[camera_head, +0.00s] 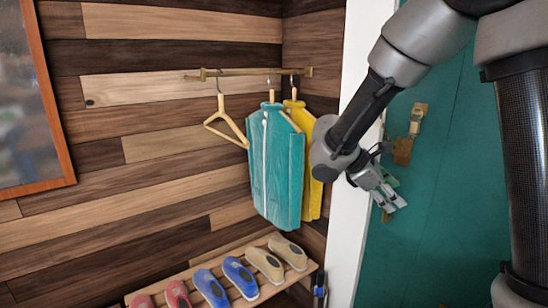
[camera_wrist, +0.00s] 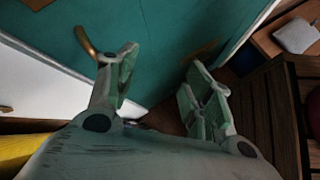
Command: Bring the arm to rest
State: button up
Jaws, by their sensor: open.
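My arm reaches in from the upper right of the head view, bent downward. My gripper (camera_head: 387,196) hangs in front of the teal door (camera_head: 440,210), right of the clothes. In the wrist view my gripper (camera_wrist: 163,85) has its two fingers spread wide apart, with nothing between them. The brass door handle (camera_wrist: 86,42) shows beyond the left finger. Whether the gripper touches the door cannot be told.
A teal vest (camera_head: 275,165) and a yellow garment (camera_head: 308,130) hang on a wall rail (camera_head: 240,73) with an empty hanger (camera_head: 222,122). Several shoes stand on a low wooden rack (camera_head: 255,297). A white door frame (camera_head: 350,235) separates wall and door.

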jog(key=s+d+r+m+t+y, duration=0.1)
jog(key=s+d+r+m+y, duration=0.1)
jog(key=s+m, duration=0.3)
jog(key=s+d+r+m+t+y, duration=0.1)
jog(key=s+d+r+m+y, duration=0.1)
jog(key=s, duration=0.7)
jog(key=s+d+r+m+y, duration=0.2)
jog(key=s+r+m+y, duration=0.2)
jog(key=s+m, duration=0.3)
jog(key=shift+s+d+m+t+y, duration=0.3)
jog(key=shift+m+t+y, duration=0.1)
jog(key=shift+m+y, duration=0.25)
dwell(0.3)
